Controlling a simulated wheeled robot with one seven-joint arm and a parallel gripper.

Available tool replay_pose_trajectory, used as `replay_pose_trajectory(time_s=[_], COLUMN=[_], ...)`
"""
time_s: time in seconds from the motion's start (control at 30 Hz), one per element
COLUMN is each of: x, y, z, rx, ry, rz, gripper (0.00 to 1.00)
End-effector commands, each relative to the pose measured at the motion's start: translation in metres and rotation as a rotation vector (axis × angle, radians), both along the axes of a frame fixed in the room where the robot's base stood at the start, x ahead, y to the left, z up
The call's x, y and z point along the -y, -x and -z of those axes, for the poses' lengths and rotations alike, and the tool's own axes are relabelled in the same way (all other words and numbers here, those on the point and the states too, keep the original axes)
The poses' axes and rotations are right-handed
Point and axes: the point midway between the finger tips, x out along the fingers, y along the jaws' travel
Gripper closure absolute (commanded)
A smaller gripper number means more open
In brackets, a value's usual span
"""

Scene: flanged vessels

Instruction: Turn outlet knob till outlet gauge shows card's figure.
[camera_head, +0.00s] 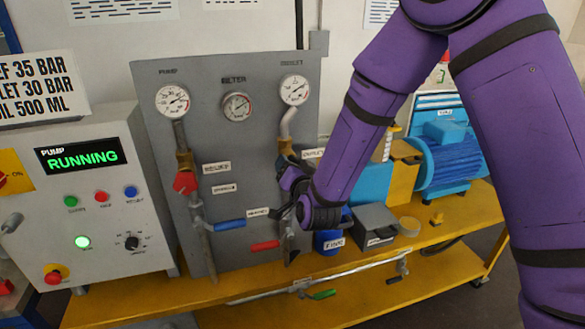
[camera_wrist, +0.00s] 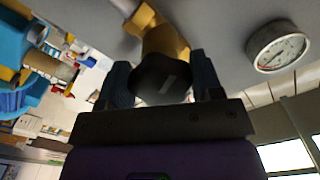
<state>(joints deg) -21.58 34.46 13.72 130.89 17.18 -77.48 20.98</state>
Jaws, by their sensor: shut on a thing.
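The outlet gauge (camera_head: 294,89) is the rightmost of three round dials on the grey panel. Its needle is too small to read surely. A round gauge also shows at the right of the wrist view (camera_wrist: 278,47). In the head view my gripper (camera_head: 288,180) is at the panel below the outlet gauge and hides the knob. The white card (camera_head: 38,90) is cut off at left; "LET 30 BAR" is legible.
A blue lever (camera_head: 230,225) and red lever (camera_head: 265,246) lie below. The control box (camera_head: 95,190) reads "RUNNING". A blue motor (camera_head: 448,155) stands at right on the yellow bench (camera_head: 135,313).

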Motion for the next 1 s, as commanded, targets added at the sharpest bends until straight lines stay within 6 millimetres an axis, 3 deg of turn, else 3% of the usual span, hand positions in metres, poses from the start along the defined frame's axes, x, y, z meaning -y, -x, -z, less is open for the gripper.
replay_pose_trajectory(time_s=[0.3, 0.87, 0.9, 1.0], x=[-0.0001, -0.0001, -0.0001, -0.0001], y=[0.0000, 0.0000, 0.0000, 0.0000], z=[-0.0004, -0.0004, -0.0004, -0.0004], rx=[-0.037, -0.046, -0.046, -0.046], ry=[-0.133, -0.163, -0.163, -0.163], rz=[0.001, 0.001, 0.001, 0.001], gripper=[0.64, 0.64, 0.33, 0.16])
